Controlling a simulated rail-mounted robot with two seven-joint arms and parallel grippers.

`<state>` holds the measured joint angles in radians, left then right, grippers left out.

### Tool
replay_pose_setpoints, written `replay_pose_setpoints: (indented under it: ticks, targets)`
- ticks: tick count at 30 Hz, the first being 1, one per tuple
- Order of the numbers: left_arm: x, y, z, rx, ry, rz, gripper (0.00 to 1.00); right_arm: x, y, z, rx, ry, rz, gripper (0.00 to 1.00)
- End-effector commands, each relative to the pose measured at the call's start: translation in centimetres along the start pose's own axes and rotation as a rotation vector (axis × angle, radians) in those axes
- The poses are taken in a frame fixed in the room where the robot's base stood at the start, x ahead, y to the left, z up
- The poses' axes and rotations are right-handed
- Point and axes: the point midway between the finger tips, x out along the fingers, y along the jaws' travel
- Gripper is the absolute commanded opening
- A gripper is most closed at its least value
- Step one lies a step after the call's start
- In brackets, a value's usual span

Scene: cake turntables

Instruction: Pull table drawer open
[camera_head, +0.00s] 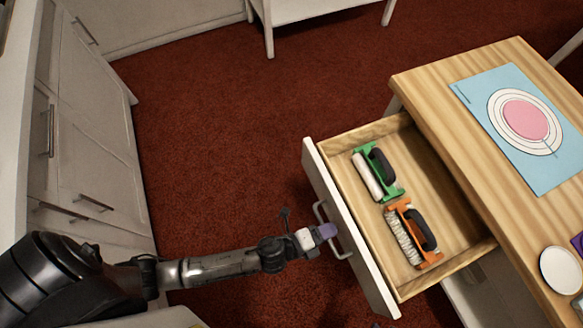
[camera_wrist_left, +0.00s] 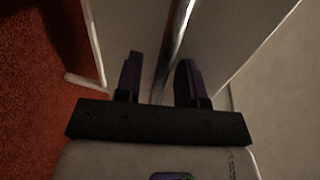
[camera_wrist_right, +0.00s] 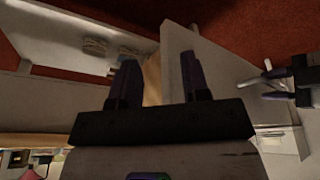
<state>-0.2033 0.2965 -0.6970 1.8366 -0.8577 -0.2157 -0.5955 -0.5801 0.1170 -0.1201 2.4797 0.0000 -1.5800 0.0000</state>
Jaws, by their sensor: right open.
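The table drawer (camera_head: 385,292) stands well out from the wooden table (camera_head: 405,90), with its white front facing my left arm. A U-shaped metal handle (camera_head: 345,255) is on that front. My left gripper (camera_head: 328,231) is at the handle, its purple fingertips overlapping it. In the left wrist view, the fingers (camera_wrist_left: 158,75) stand apart with a thin bright bar between them. I see gaps beside the bar, so contact is unclear. My right gripper (camera_wrist_right: 160,72) shows only in its own wrist view, open and empty, with the drawer beyond it.
Inside the drawer lie a green-framed tool (camera_head: 365,175) and an orange-framed tool (camera_head: 402,237). A blue mat (camera_head: 475,90) with a pink-centred round and a white disc (camera_head: 560,270) are on the tabletop. White cabinets (camera_head: 90,160) line the left. Red carpet between is clear.

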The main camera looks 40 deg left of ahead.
Motion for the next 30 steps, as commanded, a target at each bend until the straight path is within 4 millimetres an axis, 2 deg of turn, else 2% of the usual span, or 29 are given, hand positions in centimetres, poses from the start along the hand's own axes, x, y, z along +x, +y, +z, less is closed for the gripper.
replay_pose_setpoints:
  ticks: [5, 15, 21, 30]
  targets:
    - [-1.4, 0.0, -0.1, -0.002, 0.001, 0.002, 0.36, -0.3, -0.1, -0.1, 0.003, 0.001, -0.002, 0.43]
    - [-7.8, 0.1, -0.1, -0.003, 0.0, 0.004, 0.36, -0.9, 0.0, -0.3, 0.001, 0.001, -0.001, 0.43]
    - [-10.9, 0.1, -0.1, -0.001, 0.0, 0.003, 0.36, -1.0, 0.2, -0.3, -0.005, 0.0, 0.004, 0.43]
    - [-13.4, 0.0, 0.0, -0.001, 0.001, 0.0, 0.36, -1.0, 0.3, -0.3, -0.008, 0.0, 0.006, 0.43]
